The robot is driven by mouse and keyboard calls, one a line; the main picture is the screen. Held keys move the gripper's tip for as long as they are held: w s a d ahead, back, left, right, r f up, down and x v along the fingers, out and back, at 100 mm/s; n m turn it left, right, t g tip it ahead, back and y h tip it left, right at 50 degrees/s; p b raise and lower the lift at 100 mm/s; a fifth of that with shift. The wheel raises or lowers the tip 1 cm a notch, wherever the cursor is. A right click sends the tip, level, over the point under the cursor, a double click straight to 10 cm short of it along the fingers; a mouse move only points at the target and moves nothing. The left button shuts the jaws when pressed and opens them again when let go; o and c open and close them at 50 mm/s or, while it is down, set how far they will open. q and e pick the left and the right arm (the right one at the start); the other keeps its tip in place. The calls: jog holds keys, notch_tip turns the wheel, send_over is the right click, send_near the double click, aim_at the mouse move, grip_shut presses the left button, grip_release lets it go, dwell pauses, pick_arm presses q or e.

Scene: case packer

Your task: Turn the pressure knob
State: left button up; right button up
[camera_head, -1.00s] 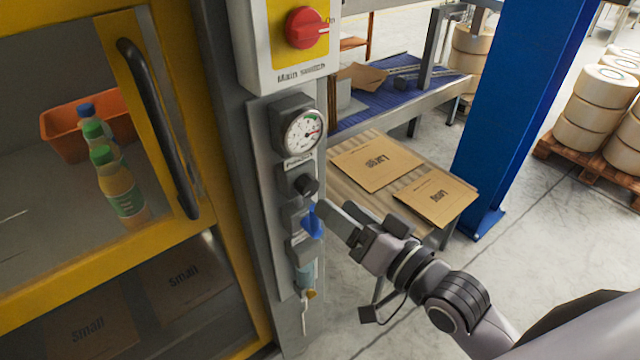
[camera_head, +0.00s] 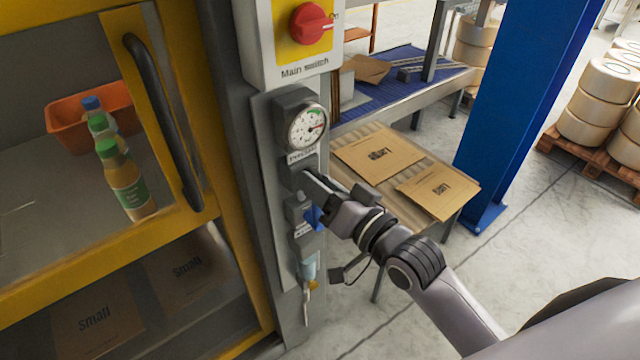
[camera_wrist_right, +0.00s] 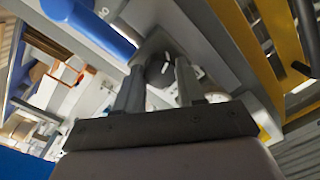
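The black pressure knob (camera_wrist_right: 160,72) shows in the right wrist view, ahead of and between the two fingers of my right gripper (camera_wrist_right: 158,85). The fingers are apart, with a gap visible beside the knob, so the gripper is open around it or just in front of it. In the head view my right gripper (camera_head: 312,182) is at the panel, just below the round pressure gauge (camera_head: 305,127), and hides the knob. My left gripper is not in view.
Just below the gripper is a blue valve handle (camera_head: 314,217), close to the fingers. A red main switch (camera_head: 311,24) is above the gauge. A yellow door with a dark handle (camera_head: 160,120) is left. Flat cartons (camera_head: 380,155) lie on a conveyor to the right.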

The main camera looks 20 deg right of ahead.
jog(key=c, duration=0.4)
jog(key=n, duration=0.2)
jog(key=shift+r+n+p, duration=0.1)
jog(key=shift+n+p, duration=0.3)
jog(key=n, duration=0.3)
jog(key=shift+n, duration=0.3)
jog(key=n, duration=0.6)
jog(key=shift+h, duration=0.4)
